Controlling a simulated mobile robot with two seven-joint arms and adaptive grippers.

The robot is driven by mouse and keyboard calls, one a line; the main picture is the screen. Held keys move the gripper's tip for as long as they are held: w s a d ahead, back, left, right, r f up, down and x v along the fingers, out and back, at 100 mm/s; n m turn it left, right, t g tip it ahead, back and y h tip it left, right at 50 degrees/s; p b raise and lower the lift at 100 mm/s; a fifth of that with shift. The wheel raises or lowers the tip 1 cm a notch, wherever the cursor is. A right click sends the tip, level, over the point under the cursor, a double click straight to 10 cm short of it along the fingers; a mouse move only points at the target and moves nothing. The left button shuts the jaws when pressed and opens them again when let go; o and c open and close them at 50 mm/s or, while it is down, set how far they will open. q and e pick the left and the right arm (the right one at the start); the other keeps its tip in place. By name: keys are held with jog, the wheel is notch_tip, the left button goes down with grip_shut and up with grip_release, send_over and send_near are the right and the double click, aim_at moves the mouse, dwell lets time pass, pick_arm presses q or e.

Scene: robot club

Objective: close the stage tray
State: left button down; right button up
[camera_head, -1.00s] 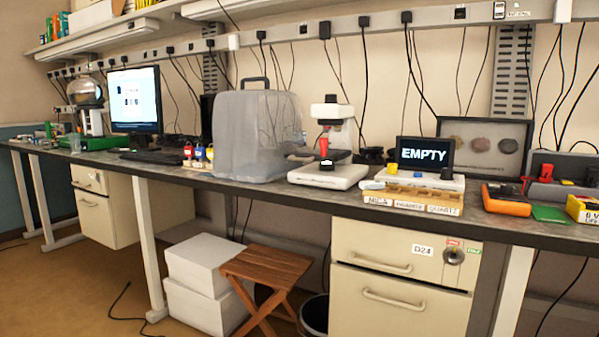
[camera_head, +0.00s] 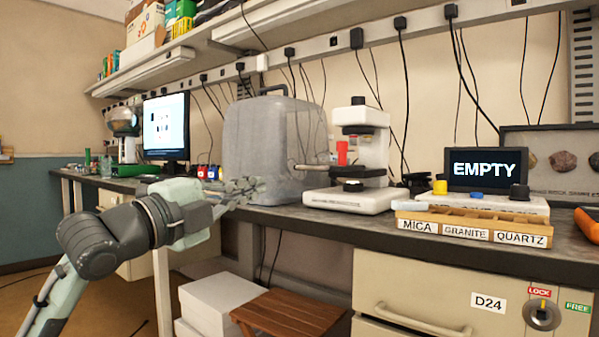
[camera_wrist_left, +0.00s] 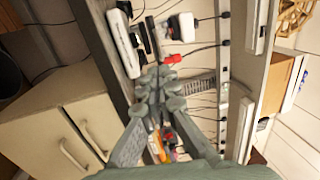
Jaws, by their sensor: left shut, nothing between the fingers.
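The white microscope-like device (camera_head: 352,160) stands on the bench, with a red part (camera_head: 342,152) at its middle. A thin light plate (camera_head: 312,167) juts out from its left side at stage height; it looks like the stage tray, pulled out. My left gripper (camera_head: 250,188) is shut and empty, in front of the grey translucent case and left of the device, apart from the plate. In the left wrist view the shut fingers (camera_wrist_left: 160,90) point toward the device (camera_wrist_left: 185,28) and its red part (camera_wrist_left: 173,60). My right gripper is in neither view.
The grey translucent case (camera_head: 268,145) stands behind my left gripper. Right of the device are a wooden sample tray (camera_head: 470,228) and a display reading EMPTY (camera_head: 486,169). Drawers (camera_head: 420,290), a wooden stool (camera_head: 290,312) and white boxes (camera_head: 215,297) are below the bench.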

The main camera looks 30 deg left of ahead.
aim_at(306, 169)
pick_arm(q)
jog(key=w, duration=0.4)
jog(key=w+r+p, duration=0.1)
jog(key=w, duration=0.3)
jog(key=w+r, duration=0.1)
jog(key=w, duration=0.3)
jog(key=shift+d, duration=0.3)
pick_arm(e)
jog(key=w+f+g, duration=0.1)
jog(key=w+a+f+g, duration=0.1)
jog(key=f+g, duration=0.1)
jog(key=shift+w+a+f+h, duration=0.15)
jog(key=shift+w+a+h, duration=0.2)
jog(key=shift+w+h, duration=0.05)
pick_arm(q)
jog(key=shift+w+p, duration=0.1)
jog(key=shift+p, duration=0.2)
